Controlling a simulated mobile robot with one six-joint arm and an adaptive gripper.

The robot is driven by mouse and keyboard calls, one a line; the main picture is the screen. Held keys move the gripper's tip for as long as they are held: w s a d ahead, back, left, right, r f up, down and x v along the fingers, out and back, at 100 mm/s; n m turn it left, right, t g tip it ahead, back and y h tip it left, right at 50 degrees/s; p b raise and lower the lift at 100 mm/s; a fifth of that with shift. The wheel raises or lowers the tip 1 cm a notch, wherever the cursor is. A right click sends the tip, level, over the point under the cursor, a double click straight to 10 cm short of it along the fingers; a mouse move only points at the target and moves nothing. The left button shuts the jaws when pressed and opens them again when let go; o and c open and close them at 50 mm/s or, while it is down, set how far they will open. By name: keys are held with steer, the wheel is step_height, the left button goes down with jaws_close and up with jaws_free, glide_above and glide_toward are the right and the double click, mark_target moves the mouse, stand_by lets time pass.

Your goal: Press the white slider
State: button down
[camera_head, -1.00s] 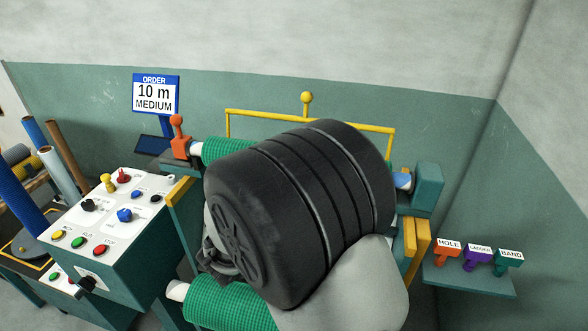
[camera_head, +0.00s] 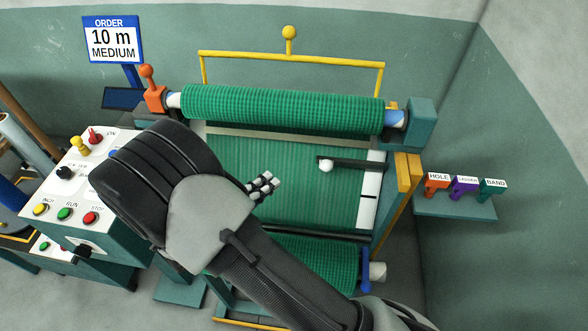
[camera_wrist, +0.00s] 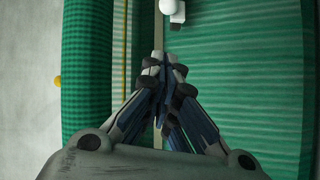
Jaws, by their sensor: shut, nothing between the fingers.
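A white round knob (camera_head: 326,166), which looks like the white slider, sits at the left end of a dark bar (camera_head: 355,163) in front of the green netting (camera_head: 300,200). In the wrist view a white knob (camera_wrist: 169,6) shows at the top edge, partly cut off, just beyond the fingertips. My gripper (camera_head: 268,184) is shut and empty, in front of the netting. It appears left of and a little below the knob in the head view, apart from it. In the wrist view its fingertips (camera_wrist: 158,62) meet below the knob.
A green netting roll (camera_head: 285,108) spans the machine's top, under a yellow frame (camera_head: 290,60). An orange lever (camera_head: 150,88) stands left. A white control panel (camera_head: 75,185) with several buttons is lower left, partly behind my arm. Labelled tools sit on a right shelf (camera_head: 455,208).

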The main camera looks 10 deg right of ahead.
mark_target(326, 166)
steer(key=s+d+b+x, duration=0.1)
steer(key=s+b+x, duration=0.1)
steer(key=x, duration=1)
steer(key=shift+d+f, duration=0.25)
steer(key=shift+d, duration=0.4)
steer(key=s+d+p, duration=0.2)
steer(key=s+d, duration=0.1)
steer(key=d, duration=0.9)
steer(key=shift+s, duration=0.4)
